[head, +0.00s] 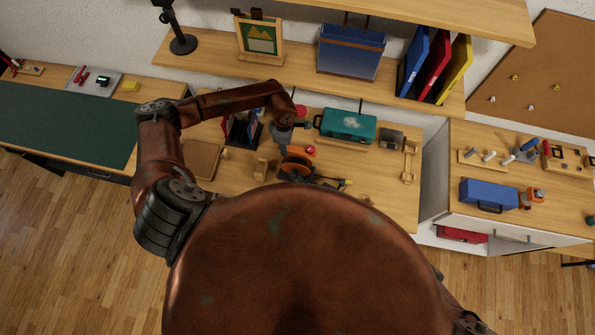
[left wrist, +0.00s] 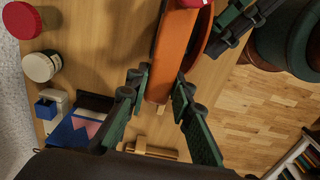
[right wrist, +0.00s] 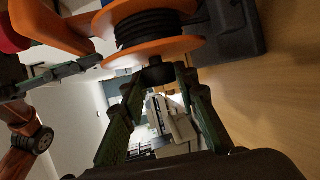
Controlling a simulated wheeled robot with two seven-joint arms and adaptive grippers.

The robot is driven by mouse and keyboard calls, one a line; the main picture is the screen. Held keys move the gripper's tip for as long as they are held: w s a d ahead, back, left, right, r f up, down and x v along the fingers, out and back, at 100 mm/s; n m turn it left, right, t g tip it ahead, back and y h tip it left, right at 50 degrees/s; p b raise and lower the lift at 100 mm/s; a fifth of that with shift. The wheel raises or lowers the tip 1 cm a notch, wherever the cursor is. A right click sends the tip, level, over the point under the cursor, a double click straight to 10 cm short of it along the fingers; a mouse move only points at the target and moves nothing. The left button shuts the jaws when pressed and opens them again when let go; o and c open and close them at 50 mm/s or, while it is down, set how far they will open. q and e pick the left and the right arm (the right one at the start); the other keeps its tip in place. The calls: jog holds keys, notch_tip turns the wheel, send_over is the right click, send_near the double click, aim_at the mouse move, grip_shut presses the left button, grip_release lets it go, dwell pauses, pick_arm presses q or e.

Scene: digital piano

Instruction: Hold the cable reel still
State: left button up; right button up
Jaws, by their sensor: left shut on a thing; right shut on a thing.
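The cable reel (head: 298,164) has orange flanges and stands on the wooden workbench in the head view. In the right wrist view the black cable (right wrist: 148,28) shows wound between the flanges. My right gripper (right wrist: 157,82) is shut on a dark part at the reel's lower flange. My left gripper (right wrist: 50,78) also shows at the left of that view. In the head view my body and arm links hide most of the right arm.
A teal case (head: 347,125) stands behind the reel. A red-lidded jar (left wrist: 22,20) and a white jar (left wrist: 40,67) stand beside it. A brown board (head: 200,160) lies to the left.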

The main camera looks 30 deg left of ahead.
jog(key=shift+f+m+y, duration=0.25)
jog(key=shift+m+y, duration=0.05)
jog(key=shift+y, duration=0.5)
jog(key=o, duration=1.2)
jog(key=shift+r, duration=0.1)
jog(key=shift+c, duration=0.2)
jog(key=shift+d, duration=0.1)
jog(key=d, duration=0.4)
jog(key=s+d, duration=0.1)
jog(key=d, duration=0.3)
jog(key=s+d, duration=0.1)
jog(key=d, duration=0.2)
jog(key=shift+d+r, duration=0.35)
jog(key=shift+d, duration=0.05)
jog(key=shift+w, duration=0.1)
